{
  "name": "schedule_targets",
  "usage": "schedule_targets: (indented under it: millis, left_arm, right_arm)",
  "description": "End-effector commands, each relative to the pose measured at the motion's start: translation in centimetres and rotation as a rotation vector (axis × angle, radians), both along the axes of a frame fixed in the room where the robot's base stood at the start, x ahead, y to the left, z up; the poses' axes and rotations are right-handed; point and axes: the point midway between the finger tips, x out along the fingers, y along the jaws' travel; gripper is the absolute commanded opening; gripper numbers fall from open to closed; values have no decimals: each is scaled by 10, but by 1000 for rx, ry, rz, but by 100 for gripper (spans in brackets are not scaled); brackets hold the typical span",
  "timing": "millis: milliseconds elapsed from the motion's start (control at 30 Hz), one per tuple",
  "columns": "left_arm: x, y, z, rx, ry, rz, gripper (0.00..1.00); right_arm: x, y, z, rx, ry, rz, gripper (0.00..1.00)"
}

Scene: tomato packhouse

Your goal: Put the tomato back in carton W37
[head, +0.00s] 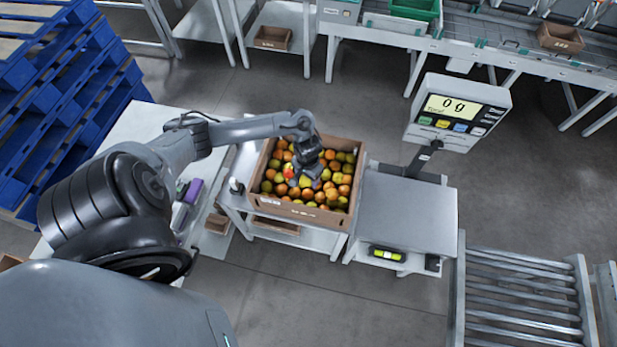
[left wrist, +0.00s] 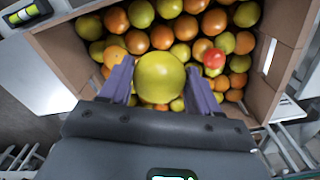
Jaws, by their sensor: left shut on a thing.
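A brown carton (head: 258,190) full of tomatoes stands on a stand in the middle of the head view. Its cardboard wall (left wrist: 56,57) also shows in the left wrist view. I cannot read a W37 label on it. My left gripper (head: 308,180) reaches down over the carton's contents. In the left wrist view its two purple fingers are shut on a yellow-green tomato (left wrist: 160,78), with other tomatoes right below and around it. I cannot tell whether the held tomato touches them. My right gripper is not in view.
A scale with a bare plate (head: 408,212) stands right of the carton; its display (head: 452,107) reads 0 g. A roller conveyor (head: 520,295) is at the lower right. Blue pallets (head: 60,90) are at the left. A small brown box (head: 273,38) sits at the back.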

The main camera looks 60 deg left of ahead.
Motion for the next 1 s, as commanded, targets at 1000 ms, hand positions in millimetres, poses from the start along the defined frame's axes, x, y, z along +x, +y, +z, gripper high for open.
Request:
schedule_targets:
  millis: [1000]
  left_arm:
    - [0, -1, -98, -1, 0, 0, 47]
  right_arm:
    - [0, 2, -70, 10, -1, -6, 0]
